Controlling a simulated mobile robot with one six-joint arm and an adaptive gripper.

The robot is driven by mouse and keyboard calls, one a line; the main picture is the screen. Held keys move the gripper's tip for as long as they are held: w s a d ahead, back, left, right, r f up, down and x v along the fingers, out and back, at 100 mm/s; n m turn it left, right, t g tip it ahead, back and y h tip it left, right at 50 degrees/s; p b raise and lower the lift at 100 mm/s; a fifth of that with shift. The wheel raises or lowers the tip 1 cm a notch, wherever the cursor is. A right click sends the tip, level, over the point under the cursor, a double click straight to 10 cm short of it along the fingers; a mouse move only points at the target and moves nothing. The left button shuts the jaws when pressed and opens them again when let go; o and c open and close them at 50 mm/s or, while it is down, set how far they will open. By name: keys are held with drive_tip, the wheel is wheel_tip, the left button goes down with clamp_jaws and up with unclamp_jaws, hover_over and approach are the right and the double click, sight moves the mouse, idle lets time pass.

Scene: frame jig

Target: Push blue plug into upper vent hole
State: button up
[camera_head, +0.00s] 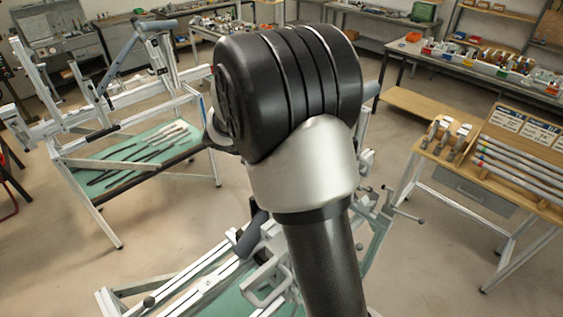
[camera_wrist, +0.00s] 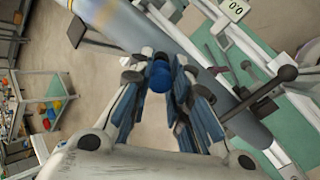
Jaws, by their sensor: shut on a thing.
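My gripper (camera_wrist: 160,68) is shut on the blue plug (camera_wrist: 160,80) in the wrist view. The plug is a small round blue piece between the two dark fingertips. A grey tube (camera_wrist: 205,75) with a yellowish band at its upper left runs diagonally just beyond the fingertips. The plug's end overlaps the tube's lower edge in the picture; I cannot tell whether they touch. I cannot make out a vent hole. In the head view my arm hides the gripper and the plug.
In the head view a frame jig (camera_head: 185,293) stands low in front, partly behind my arm. A second jig stand (camera_head: 165,163) is at left, a wooden bench (camera_head: 490,180) with tubes at right. A dark-knobbed lever (camera_wrist: 286,74) lies right of the gripper in the wrist view.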

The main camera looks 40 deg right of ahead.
drive_tip(key=shift+b+x, duration=0.8)
drive_tip(key=shift+x, duration=0.5)
drive_tip(key=o, duration=0.8)
drive_tip(key=shift+o, duration=0.2)
drive_tip(key=v, duration=1.2)
drive_tip(key=shift+r, duration=0.1)
